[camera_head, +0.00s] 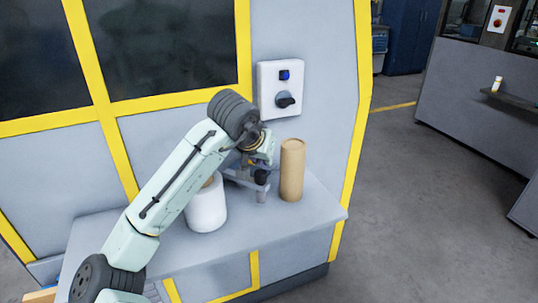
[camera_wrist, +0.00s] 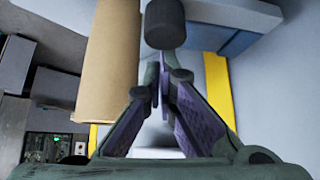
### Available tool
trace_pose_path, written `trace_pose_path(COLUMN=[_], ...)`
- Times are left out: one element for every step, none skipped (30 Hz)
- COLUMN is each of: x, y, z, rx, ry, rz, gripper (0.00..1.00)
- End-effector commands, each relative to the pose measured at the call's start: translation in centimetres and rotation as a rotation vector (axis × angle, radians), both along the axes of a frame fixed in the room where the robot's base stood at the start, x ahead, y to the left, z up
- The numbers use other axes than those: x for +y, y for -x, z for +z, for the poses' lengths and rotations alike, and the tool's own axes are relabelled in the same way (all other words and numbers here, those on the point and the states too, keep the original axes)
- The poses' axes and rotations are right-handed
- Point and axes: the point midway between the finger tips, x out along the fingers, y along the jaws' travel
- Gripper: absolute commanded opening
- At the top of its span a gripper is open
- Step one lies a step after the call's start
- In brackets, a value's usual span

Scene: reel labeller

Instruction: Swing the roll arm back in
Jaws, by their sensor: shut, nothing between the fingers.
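The roll arm (camera_head: 240,180) is a grey bracket on the machine's shelf, partly hidden behind my arm and gripper. A short black knob (camera_head: 262,176) shows at its right end. In the wrist view, a dark cylinder (camera_wrist: 165,24), which looks like this knob, lies just beyond my fingertips. My gripper (camera_head: 263,156) is over the bracket between the white roll and the brown roll. In the wrist view its fingers (camera_wrist: 160,82) are shut with nothing between them. Whether they touch the knob I cannot tell.
A brown roll (camera_head: 291,170) stands upright just right of my gripper; it is close on the left in the wrist view (camera_wrist: 108,60). A white roll (camera_head: 206,207) stands left on the shelf (camera_head: 285,222). A switch box (camera_head: 281,89) is on the wall above. Open floor lies right.

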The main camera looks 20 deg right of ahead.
Motion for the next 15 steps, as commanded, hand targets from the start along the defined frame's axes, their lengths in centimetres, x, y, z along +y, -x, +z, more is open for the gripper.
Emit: trace_pose_path(x=[0.5, 0.8, 1.1, 1.4, 1.7, 2.0, 2.3, 2.5, 2.9, 3.2, 3.4, 3.8, 4.0, 4.3, 4.6], y=[0.1, 0.2, 0.4, 0.4, 0.5, 0.7, 0.7, 0.8, 0.9, 0.9, 0.9, 0.9, 0.9, 0.9, 0.9], z=[0.1, 0.1, 0.1, 0.1, 0.1, 0.1, 0.1, 0.1, 0.1, 0.1, 0.1, 0.1, 0.1, 0.1, 0.1], rx=[0.005, 0.005, 0.005, 0.004, 0.004, 0.002, 0.002, 0.002, 0.002, 0.002, 0.001, 0.001, 0.002, 0.002, 0.001], ry=[0.006, 0.006, 0.008, 0.006, 0.007, 0.004, 0.004, 0.004, 0.004, 0.004, 0.003, 0.003, 0.003, 0.003, 0.002], rz=[-0.038, -0.066, -0.104, -0.131, -0.159, -0.160, -0.157, -0.156, -0.155, -0.156, -0.156, -0.155, -0.154, -0.154, -0.154], gripper=[0.00, 0.00, 0.00, 0.00, 0.00, 0.00, 0.00, 0.00, 0.00, 0.00, 0.00, 0.00, 0.00, 0.00, 0.00])
